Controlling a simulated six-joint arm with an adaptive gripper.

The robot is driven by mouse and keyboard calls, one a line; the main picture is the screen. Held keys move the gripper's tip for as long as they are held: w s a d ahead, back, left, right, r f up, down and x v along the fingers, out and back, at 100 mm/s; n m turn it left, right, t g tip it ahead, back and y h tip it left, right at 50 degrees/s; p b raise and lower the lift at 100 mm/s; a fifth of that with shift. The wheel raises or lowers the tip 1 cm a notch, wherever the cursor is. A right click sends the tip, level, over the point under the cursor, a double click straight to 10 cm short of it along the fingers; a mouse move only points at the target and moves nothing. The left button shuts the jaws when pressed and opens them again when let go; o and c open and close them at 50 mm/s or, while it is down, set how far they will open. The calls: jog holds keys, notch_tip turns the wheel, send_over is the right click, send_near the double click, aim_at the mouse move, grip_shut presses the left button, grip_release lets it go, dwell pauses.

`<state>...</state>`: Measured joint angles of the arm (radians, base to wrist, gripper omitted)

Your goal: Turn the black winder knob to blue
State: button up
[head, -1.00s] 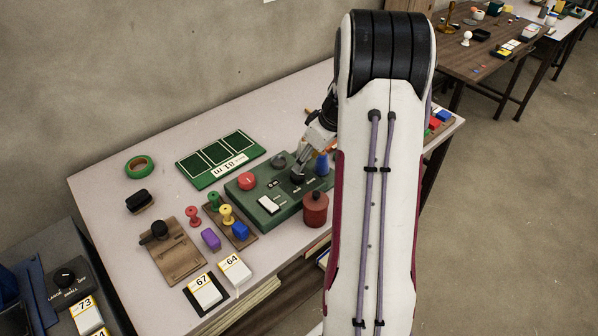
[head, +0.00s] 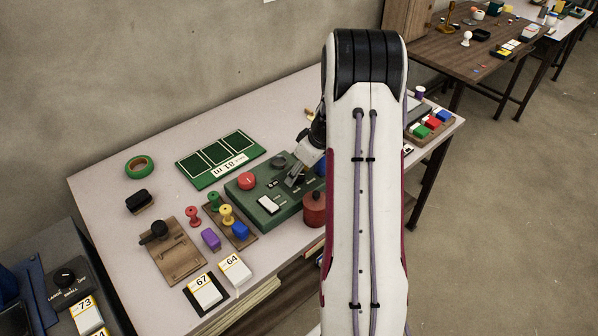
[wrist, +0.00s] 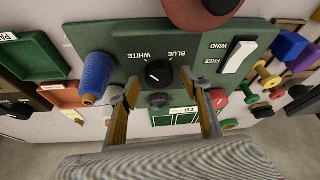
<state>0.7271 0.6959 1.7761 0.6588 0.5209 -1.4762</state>
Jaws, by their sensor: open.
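The black winder knob (wrist: 158,73) sits on the green panel (wrist: 110,42), between the upside-down words WHITE and BLUE in the wrist view. It has a small white mark; which word the mark points to is hard to tell. My gripper (wrist: 165,84) is open, its two fingers apart on either side of the knob area and nothing held. In the head view my gripper (head: 296,178) is low over the green panel (head: 246,195) and hides the winder knob.
A blue spool (wrist: 97,73) stands close to one finger. The panel also bears a white WIND/FREE switch (wrist: 238,56), a red button (head: 247,181) and a dark round knob (head: 278,162). A dark red pot (head: 314,208) stands at the panel's near edge.

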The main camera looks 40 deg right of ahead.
jog(key=shift+w+f, duration=0.1)
jog(key=shift+f, duration=0.05)
jog(key=c, duration=1.1)
